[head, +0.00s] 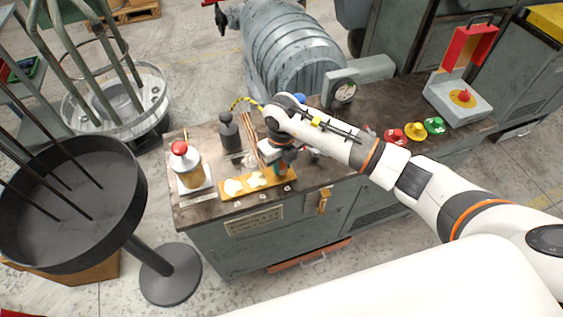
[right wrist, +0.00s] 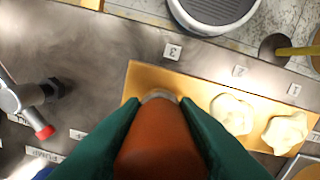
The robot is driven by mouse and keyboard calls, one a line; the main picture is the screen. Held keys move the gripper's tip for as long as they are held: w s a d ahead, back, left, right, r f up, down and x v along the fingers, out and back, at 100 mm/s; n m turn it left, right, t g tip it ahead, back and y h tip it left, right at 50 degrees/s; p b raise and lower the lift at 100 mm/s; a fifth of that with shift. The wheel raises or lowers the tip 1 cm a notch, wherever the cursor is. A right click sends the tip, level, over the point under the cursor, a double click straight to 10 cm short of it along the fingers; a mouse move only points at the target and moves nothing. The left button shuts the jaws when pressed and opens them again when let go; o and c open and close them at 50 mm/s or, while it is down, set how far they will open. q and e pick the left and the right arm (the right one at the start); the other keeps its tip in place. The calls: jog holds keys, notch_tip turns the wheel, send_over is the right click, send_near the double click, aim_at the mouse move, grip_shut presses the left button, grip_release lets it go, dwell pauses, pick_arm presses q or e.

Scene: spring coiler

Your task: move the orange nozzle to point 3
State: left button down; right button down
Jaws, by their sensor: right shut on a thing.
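My right gripper (head: 282,168) is shut on the orange nozzle (right wrist: 160,140), its green fingers on both sides of it. The nozzle's grey tip points toward the orange-yellow board (right wrist: 140,78). In the right wrist view the tip is over the board's left end, below the label 3 (right wrist: 172,51). I cannot tell whether the tip touches the board. Two cream lumps (right wrist: 232,113) (right wrist: 285,132) lie on the board to the right, below labels 2 (right wrist: 240,71) and 1 (right wrist: 294,89). In the head view the gripper largely hides the nozzle. My left gripper is out of view.
A bottle with a red cap (head: 188,168) stands left of the board in the head view, with a dark bottle (head: 229,132) behind it. Red, yellow and green buttons (head: 415,130) sit farther right on the bench. A round black tray on a stand (head: 60,205) is at left.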

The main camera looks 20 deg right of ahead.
jog(key=shift+f+b, duration=0.3)
jog(key=shift+f, duration=0.1)
jog(key=c, duration=1)
grip_release()
jog(key=shift+c, duration=0.2)
notch_tip(320, 180, up, 11)
jog(key=shift+f+b, duration=0.15)
jog(key=shift+b, duration=0.95)
jog(key=shift+r, duration=0.65)
notch_tip(320, 180, up, 13)
jog(key=p, duration=0.7)
